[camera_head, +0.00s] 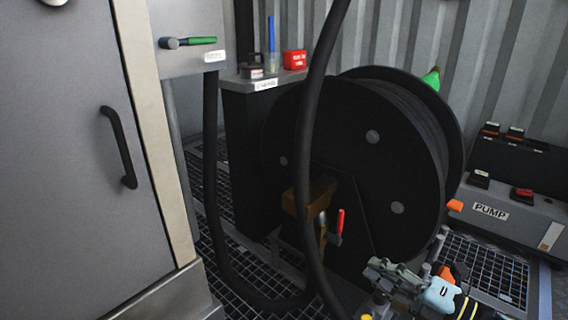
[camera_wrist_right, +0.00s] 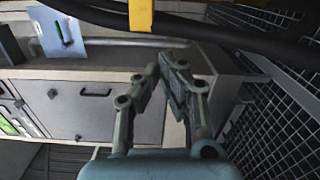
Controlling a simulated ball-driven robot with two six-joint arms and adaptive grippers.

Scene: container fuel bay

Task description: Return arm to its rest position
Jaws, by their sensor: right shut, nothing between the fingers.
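My right gripper (camera_head: 392,278) is low at the right of the head view, in front of the hose reel and left of the pump unit. In the right wrist view my right gripper (camera_wrist_right: 160,72) points away from the camera, its two grey fingers drawn together at the tips with nothing between them. It appears apart from anything around it. My left gripper is in neither view.
A large black hose reel (camera_head: 345,140) stands in the middle, with a thick black hose (camera_head: 312,130) hanging in front. A grey cabinet (camera_head: 60,150) is at left. The pump unit (camera_head: 530,225) is at right. Grating (camera_head: 500,275) covers the floor.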

